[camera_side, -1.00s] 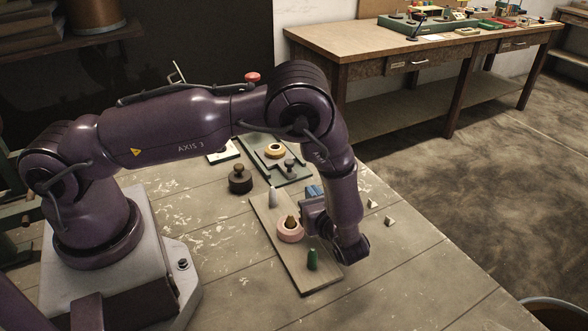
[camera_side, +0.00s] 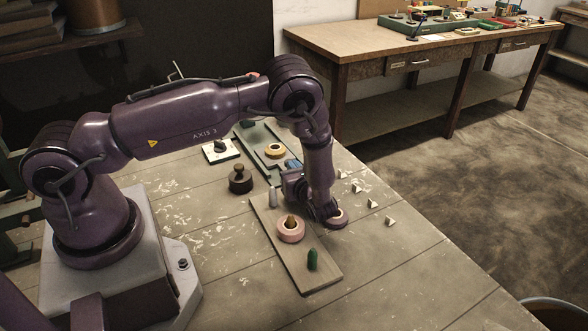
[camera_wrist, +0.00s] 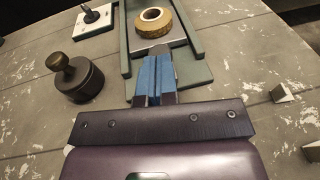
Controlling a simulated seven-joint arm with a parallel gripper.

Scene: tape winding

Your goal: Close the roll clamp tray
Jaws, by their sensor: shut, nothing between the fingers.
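The roll clamp tray is a green base with raised side rails (camera_wrist: 184,28), in the wrist view's upper middle. A grey plate in it carries a yellow-brown tape roll (camera_wrist: 155,20). In the side view the tray (camera_side: 254,138) lies beyond my arm, with the roll (camera_side: 275,150) on it. My gripper (camera_wrist: 157,62) is shut, its blue fingers together and empty, over the tray's near end. A grey upright part (camera_wrist: 160,50) shows just beyond the fingertips; I cannot tell whether they touch.
A dark knobbed weight (camera_side: 240,179) stands left of the tray. A white plate with a knob (camera_side: 221,150) lies farther back. Small pale wedges (camera_side: 373,205) lie right.

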